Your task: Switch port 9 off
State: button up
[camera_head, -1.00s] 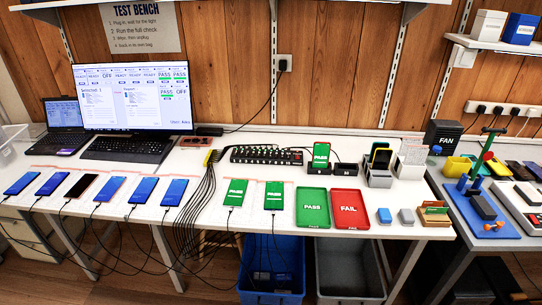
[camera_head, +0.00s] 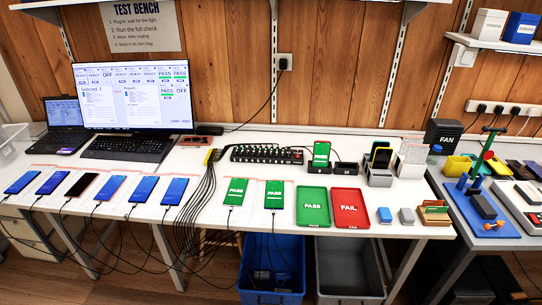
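A black strip of several switches or ports (camera_head: 262,154) lies at the back middle of the white bench, with a red-marked part at its right end. The individual switches are too small to read, so I cannot tell which is port 9 or how it is set. A phone with a green screen (camera_head: 321,151) stands upright in a small black dock right of the strip. A second black dock (camera_head: 346,168), seemingly marked 10, is empty beside it. The monitor (camera_head: 134,97) shows port tiles with READY, PASS and OFF. My gripper is not in view.
Several cabled phones (camera_head: 136,189) lie along the front left, and two PASS phones (camera_head: 236,191) lie in the middle. A green PASS tray (camera_head: 313,221) and red FAIL tray (camera_head: 349,222) are in front of the docks. Cables (camera_head: 205,190) fan from the strip's left end.

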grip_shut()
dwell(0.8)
